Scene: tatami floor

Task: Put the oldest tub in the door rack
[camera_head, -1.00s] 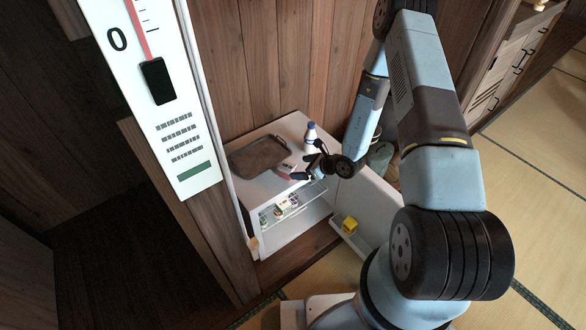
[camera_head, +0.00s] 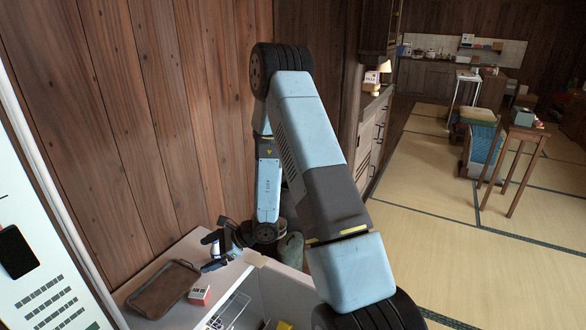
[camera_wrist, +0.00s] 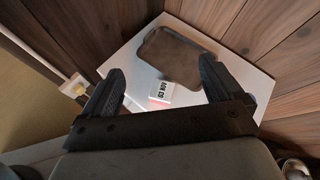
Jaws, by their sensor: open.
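A small white tub (camera_head: 200,295) with a red band and a printed date label sits on top of the white fridge (camera_head: 185,249). It also shows in the wrist view (camera_wrist: 160,92), beyond and between my fingers; its date is too small to read surely. My gripper (camera_head: 216,252) is open and empty above the fridge top, behind and to the right of the tub, apart from it. The fingers also show in the wrist view (camera_wrist: 162,76). The fridge door is open. A yellow item (camera_head: 284,325) shows in the door rack, cut off by the bottom edge. The fridge's inside is mostly hidden.
A brown tray (camera_head: 163,288) lies on the fridge top left of the tub. A bottle there is mostly hidden by my gripper. A wooden wall (camera_head: 150,130) stands close behind. Open tatami (camera_head: 450,255) lies to the right, with a wooden stool (camera_head: 515,160) beyond.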

